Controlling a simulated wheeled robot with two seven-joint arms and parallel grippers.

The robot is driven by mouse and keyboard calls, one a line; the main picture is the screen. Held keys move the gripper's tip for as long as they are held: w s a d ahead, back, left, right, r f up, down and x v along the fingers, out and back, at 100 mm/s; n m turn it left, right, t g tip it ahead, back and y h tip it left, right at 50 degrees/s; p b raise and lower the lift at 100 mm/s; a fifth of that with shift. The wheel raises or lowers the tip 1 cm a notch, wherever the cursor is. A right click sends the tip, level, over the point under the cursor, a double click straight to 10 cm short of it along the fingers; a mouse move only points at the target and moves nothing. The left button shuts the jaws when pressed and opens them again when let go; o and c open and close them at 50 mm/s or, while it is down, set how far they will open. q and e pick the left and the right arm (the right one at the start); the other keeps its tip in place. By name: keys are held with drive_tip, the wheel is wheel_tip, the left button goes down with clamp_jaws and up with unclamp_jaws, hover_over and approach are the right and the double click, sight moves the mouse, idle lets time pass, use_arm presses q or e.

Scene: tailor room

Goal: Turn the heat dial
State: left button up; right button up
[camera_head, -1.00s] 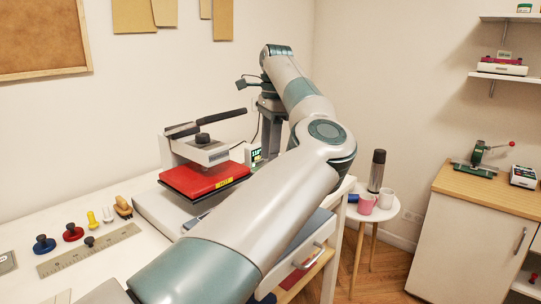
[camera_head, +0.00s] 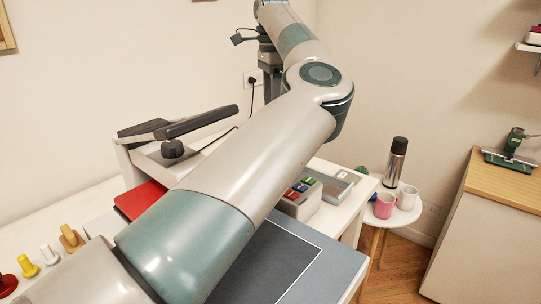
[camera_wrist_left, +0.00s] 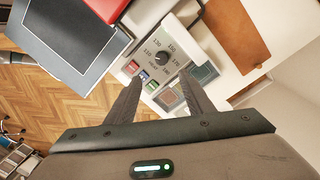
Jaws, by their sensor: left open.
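The heat dial (camera_wrist_left: 162,58) is a black round knob on a light control box with printed numbers around it, in the upper middle of the left wrist view. In the head view my arm hides the dial; part of the control box (camera_head: 309,207) with coloured buttons shows beside the arm. My left gripper (camera_wrist_left: 161,78) is open and empty, its two dark fingers pointing toward the box, one on either side of the dial in the picture. I cannot tell how far the fingertips are from the knob. My right gripper is in neither view.
The heat press with red plate (camera_head: 140,199) and black handle (camera_head: 197,122) stands left of my arm. Its dark flat bed (camera_head: 270,262) lies in front. A side table (camera_head: 378,215) at right holds a flask (camera_head: 395,163) and two mugs. Small stamps stand at far left.

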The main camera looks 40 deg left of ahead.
use_arm(q)
drive_tip(key=f, duration=0.5)
drive_tip(key=f+p, duration=0.1)
drive_tip(key=f, duration=0.5)
drive_tip(key=f+p, duration=0.1)
drive_tip(key=f, duration=0.5)
drive_tip(key=shift+s+d, duration=0.15)
drive_tip(key=shift+d, duration=0.15)
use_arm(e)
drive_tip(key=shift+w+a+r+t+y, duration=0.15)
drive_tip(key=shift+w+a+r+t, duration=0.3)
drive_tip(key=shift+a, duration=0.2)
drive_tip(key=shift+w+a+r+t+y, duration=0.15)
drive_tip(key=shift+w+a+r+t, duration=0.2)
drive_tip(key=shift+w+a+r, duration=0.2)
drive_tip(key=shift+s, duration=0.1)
use_arm(q)
drive_tip(key=c, duration=1)
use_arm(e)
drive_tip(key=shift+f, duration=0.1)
